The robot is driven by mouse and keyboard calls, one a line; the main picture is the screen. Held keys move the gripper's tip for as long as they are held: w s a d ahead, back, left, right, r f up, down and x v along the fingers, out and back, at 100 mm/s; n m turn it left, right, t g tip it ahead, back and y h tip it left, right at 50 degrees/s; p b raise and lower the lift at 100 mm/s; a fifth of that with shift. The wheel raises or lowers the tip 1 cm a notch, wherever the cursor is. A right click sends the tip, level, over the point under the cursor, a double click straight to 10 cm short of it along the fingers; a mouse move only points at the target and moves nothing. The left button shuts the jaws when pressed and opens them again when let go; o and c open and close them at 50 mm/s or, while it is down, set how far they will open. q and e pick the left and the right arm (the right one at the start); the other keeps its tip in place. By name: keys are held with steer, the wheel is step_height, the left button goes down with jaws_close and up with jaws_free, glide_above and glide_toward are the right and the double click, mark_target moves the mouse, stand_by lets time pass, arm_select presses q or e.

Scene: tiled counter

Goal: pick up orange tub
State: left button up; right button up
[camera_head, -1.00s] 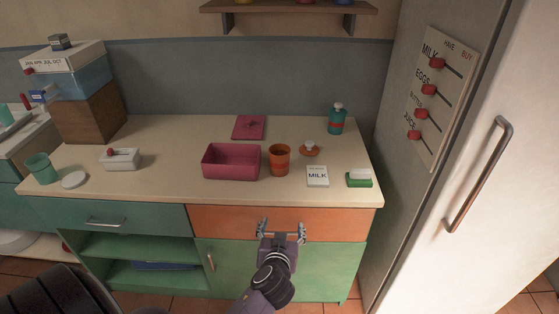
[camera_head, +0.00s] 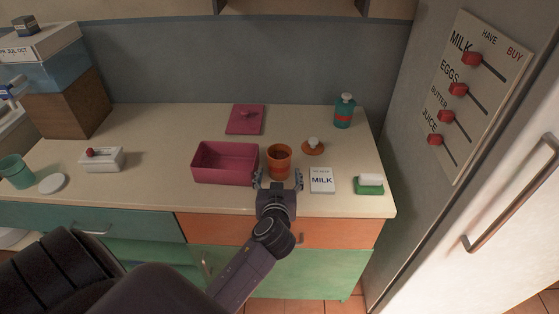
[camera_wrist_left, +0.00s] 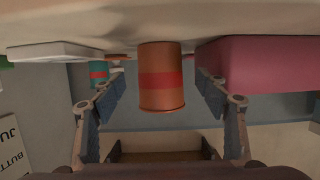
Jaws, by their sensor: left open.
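The orange tub (camera_head: 279,158) stands upright on the counter, with an orange body and a red band. It is open at the top. My left gripper (camera_head: 278,182) is open just in front of the tub, with its two fingers spread to either side of the tub's near side. In the left wrist view, which looks upside down, the tub (camera_wrist_left: 161,78) is between and beyond the open fingertips, apart from them. An orange lid with a pale knob (camera_head: 313,146) lies on the counter to the right of the tub. My right gripper is not in view.
A pink bin (camera_head: 225,176) stands close on the tub's left. A white milk card (camera_head: 321,181) lies to the right, with a green and white sponge (camera_head: 369,185) beyond it. A teal bottle (camera_head: 344,111) and a pink lid (camera_head: 245,119) are farther back.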

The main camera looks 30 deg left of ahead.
mark_target(279, 171)
arm_select(q)
steer(key=shift+w+a, duration=0.35)
steer(key=shift+w, duration=0.25)
steer(key=x, duration=0.4)
steer(key=shift+s+f+p, duration=0.1)
steer(key=shift+f+p, duration=0.1)
steer(key=shift+p, duration=0.15)
steer(key=shift+w+a+f, duration=0.1)
steer(key=shift+w+a, duration=0.05)
steer(key=shift+w, duration=0.05)
steer(key=shift+c, duration=0.9)
steer(key=c, duration=1.2)
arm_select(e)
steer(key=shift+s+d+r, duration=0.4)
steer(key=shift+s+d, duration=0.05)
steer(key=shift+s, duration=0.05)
